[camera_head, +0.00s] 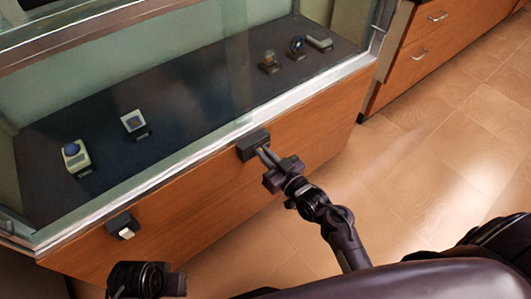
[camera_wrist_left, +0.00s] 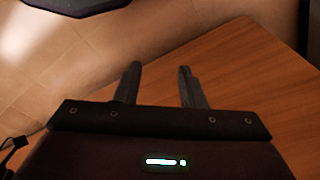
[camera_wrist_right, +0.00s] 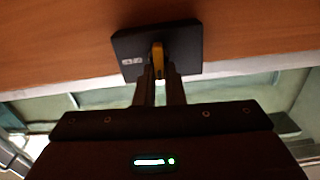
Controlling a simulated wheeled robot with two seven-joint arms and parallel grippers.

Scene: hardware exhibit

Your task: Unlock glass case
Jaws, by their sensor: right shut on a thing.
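The glass case (camera_head: 190,90) stands on a wooden base with two black lock boxes on its front. The right lock box (camera_head: 253,144) is at my right gripper (camera_head: 265,155). In the right wrist view, the right gripper's fingers (camera_wrist_right: 160,85) are nearly together, shut on a small yellow piece (camera_wrist_right: 158,55) at the middle of this lock box (camera_wrist_right: 183,50). The fingers partly hide the piece. The left lock box (camera_head: 122,225) has a small white piece on it. My left gripper (camera_wrist_left: 158,85) is open and empty beside the wood; only part of it shows in the head view.
Several small devices, such as a blue-topped one (camera_head: 75,153), stand on the dark display floor inside the case. A wooden drawer cabinet (camera_head: 430,45) is at the upper right. The tiled floor (camera_head: 430,160) right of the case is clear.

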